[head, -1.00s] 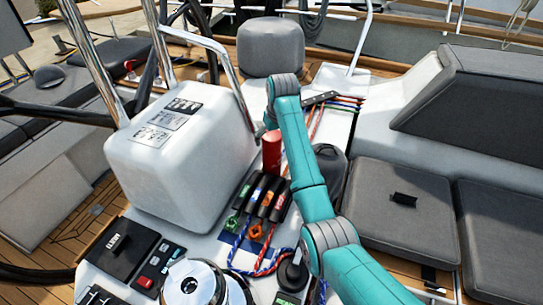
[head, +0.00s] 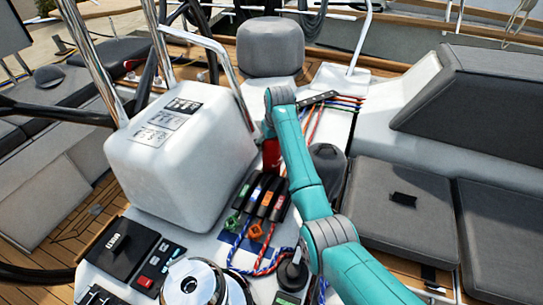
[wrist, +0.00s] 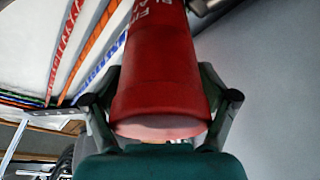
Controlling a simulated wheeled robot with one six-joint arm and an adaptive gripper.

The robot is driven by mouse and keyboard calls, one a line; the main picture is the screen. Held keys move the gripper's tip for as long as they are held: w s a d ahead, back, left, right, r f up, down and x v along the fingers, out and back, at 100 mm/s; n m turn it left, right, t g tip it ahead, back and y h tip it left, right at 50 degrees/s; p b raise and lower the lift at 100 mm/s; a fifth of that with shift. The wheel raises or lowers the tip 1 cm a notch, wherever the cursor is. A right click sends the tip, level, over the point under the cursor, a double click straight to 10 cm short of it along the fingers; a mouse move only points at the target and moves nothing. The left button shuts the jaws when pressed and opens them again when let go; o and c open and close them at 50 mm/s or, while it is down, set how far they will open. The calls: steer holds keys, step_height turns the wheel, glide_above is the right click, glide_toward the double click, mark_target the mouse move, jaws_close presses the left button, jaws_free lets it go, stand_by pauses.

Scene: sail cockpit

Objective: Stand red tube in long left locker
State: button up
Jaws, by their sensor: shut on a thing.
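A red tube (head: 271,154) with white lettering shows in the head view just left of my teal arm, partly hidden by the arm, above the white console. In the wrist view the red tube (wrist: 160,70) fills the middle, its near end toward the camera. My gripper (wrist: 160,100) is shut on the tube, with one dark finger on each side. The gripper is hidden behind my arm in the head view. I cannot tell which opening is the long left locker.
A white pod (head: 180,140) with steel rails stands close on the left. Rope clutches (head: 262,197) with coloured lines and a winch (head: 192,284) lie in front. A grey cushioned seat (head: 400,215) is at right. A grey seat pad (head: 271,47) stands behind.

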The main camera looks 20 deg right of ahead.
steer(key=shift+f, duration=0.1)
steer(key=shift+c, duration=0.7)
steer(key=shift+r, duration=0.35)
steer(key=shift+c, duration=0.2)
step_height(320, 180, up, 17)
steer(key=shift+f, duration=0.2)
steer(key=shift+c, duration=0.5)
steer(key=shift+r, duration=0.4)
steer(key=shift+s, duration=0.1)
